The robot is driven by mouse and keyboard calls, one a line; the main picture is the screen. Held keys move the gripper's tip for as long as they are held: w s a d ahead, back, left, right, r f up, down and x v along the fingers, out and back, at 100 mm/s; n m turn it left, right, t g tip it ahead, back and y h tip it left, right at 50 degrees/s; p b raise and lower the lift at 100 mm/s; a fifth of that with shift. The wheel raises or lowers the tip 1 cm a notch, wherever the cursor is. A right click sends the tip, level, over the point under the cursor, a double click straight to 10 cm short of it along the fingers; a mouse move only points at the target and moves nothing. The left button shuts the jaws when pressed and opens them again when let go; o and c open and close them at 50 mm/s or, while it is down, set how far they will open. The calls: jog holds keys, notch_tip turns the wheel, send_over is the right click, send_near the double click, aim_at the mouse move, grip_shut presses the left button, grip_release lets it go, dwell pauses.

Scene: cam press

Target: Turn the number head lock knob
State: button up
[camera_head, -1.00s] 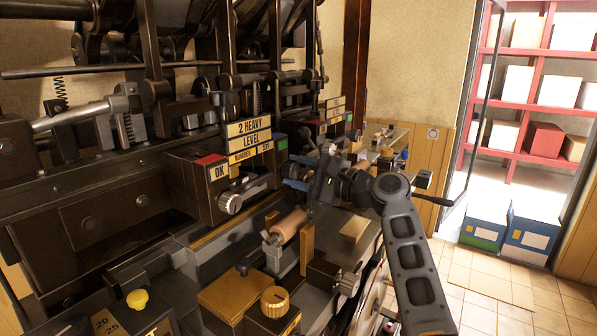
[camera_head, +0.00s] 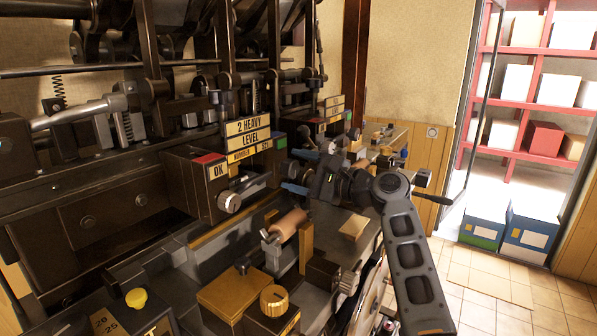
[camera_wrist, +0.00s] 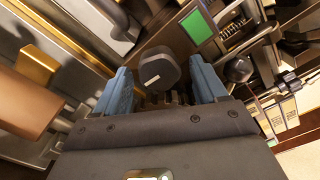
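A dark rounded knob (camera_wrist: 160,70) with a short pale mark on its face shows in the wrist view, beside a green block. My gripper (camera_wrist: 159,68) has its two blue fingers spread, one on each side of this knob. A gap shows on the right; on the left the finger lies close to it, and I cannot tell whether it touches. In the head view my gripper (camera_head: 287,173) is at the front of the machine, right of the yellow "NUMBER" label (camera_head: 243,155). There the knob is not clearly visible.
A copper-coloured roller (camera_head: 287,224) and a brass upright (camera_head: 306,247) stand below my gripper. Open floor (camera_head: 490,290) lies to the right.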

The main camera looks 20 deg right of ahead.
jog(key=b+v, duration=0.1)
jog(key=v, duration=0.6)
jog(key=shift+s+d+b, duration=0.2)
jog(key=shift+s+b, duration=0.1)
jog(key=shift+b, duration=0.05)
dwell(0.4)
